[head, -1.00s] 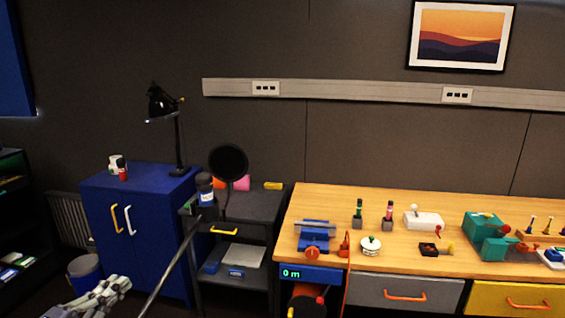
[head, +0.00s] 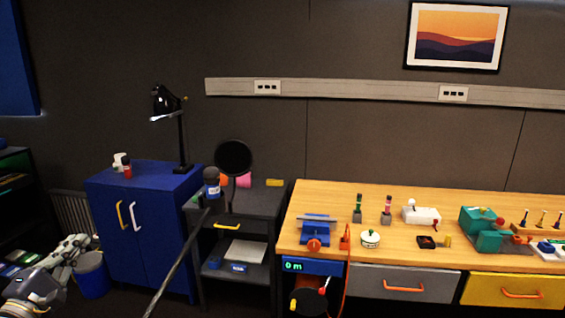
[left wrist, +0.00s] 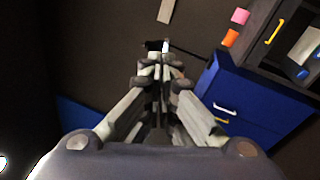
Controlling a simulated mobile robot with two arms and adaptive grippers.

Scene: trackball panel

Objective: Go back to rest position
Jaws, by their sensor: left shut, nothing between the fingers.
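My left gripper (head: 82,243) is at the lower left of the head view, in front of the shelving and to the left of the blue cabinet. In the left wrist view its fingers (left wrist: 163,60) are drawn together with nothing between them. My right gripper is in neither view. The wooden workbench (head: 455,205) is at the right, well away from my left gripper.
A blue cabinet (head: 154,230) with a black lamp (head: 180,130) stands near my left gripper, with a blue bin (head: 92,277) beside it. A dark cart (head: 262,206) stands between cabinet and bench. Several small devices sit on the bench, including a green machine (head: 480,226).

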